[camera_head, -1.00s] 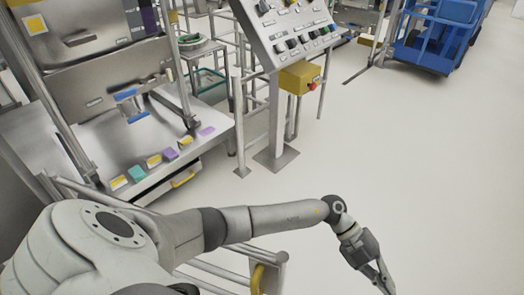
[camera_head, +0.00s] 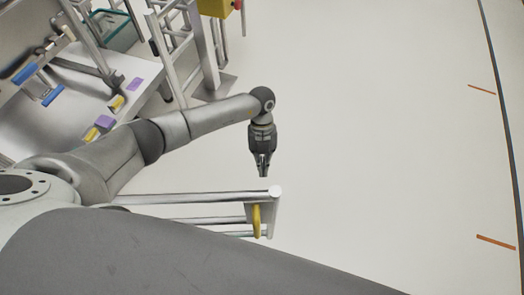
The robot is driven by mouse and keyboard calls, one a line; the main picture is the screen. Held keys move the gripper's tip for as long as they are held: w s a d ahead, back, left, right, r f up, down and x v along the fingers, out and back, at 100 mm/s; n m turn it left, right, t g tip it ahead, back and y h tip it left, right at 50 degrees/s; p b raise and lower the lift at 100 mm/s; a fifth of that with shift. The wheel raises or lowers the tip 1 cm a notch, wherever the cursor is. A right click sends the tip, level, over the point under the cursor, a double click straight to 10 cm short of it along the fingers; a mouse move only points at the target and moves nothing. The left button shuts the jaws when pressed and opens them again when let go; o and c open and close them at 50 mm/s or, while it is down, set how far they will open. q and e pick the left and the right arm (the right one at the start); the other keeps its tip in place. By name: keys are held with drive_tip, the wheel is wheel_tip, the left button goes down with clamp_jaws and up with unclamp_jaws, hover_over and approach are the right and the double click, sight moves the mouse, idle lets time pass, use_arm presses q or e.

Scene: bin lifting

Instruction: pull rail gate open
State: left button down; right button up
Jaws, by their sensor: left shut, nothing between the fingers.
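The rail gate (camera_head: 200,197) is made of grey metal bars and stands at the lower middle of the head view. A yellow handle (camera_head: 257,220) is fixed near its right end post. My left gripper (camera_head: 263,174) points down just beyond the gate's top bar, close to the end post. Its fingers are together with nothing between them, and it looks apart from the gate and the handle. The lower left part of the gate is hidden behind my own body. My right gripper is not in view.
A metal workbench (camera_head: 55,125) with blue handles and small yellow and purple blocks (camera_head: 104,122) stands at the left. A post with a base plate (camera_head: 214,88) and a yellow box is at the top. The pale floor (camera_head: 390,140) at the right is clear.

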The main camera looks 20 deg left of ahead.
use_arm(q)
drive_tip(key=s, duration=0.1)
drive_tip(key=s+d+f+p, duration=0.1)
drive_tip(key=s, duration=0.1)
drive_tip(key=s+d+p, duration=0.1)
drive_tip(key=shift+s+f, duration=0.2)
drive_tip(key=shift+f, duration=0.2)
